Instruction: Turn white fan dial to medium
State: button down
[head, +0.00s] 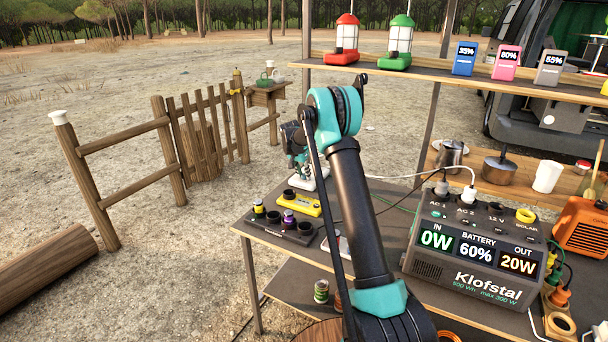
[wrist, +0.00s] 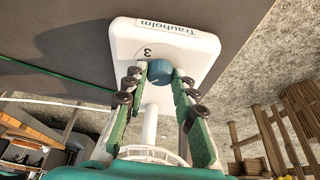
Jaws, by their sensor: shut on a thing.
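The white fan's base (wrist: 190,45) fills the top middle of the wrist view, with a "Trauholm" label and a digit 3 beside the dial. The blue dial (wrist: 160,71) sits on this base. My gripper (wrist: 160,82) has its two green-padded fingers on either side of the dial and is shut on it. I cannot tell which setting the dial is on. In the head view, the white base (head: 318,181) shows at the table's far left edge, partly hidden by my arm and gripper (head: 300,170). Part of the fan's white stem and cage (wrist: 150,125) shows between my fingers.
A power station (head: 470,250) reading 60% stands right of my arm, with cables across the table. A yellow item (head: 300,204) and a dark tray (head: 276,229) lie near the base. Lanterns (head: 397,42) and small battery boxes (head: 507,62) stand on the shelf above.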

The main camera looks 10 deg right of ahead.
jog(key=m, duration=0.2)
jog(key=m+g+h, duration=0.1)
jog(key=m, duration=0.1)
jog(key=shift+w+a+m, duration=0.15)
jog(key=shift+w+m, duration=0.05)
jog(key=shift+m, duration=0.1)
jog(key=m+g, duration=0.1)
jog(key=m, duration=0.3)
jog(key=shift+w+g+h, duration=0.1)
jog(key=shift+g+h, duration=0.2)
jog(key=shift+g, duration=0.1)
jog(key=shift+m, duration=0.3)
jog(key=c, duration=1.2)
grip_release()
jog(key=v, duration=1.2)
jog(key=shift+w, duration=0.1)
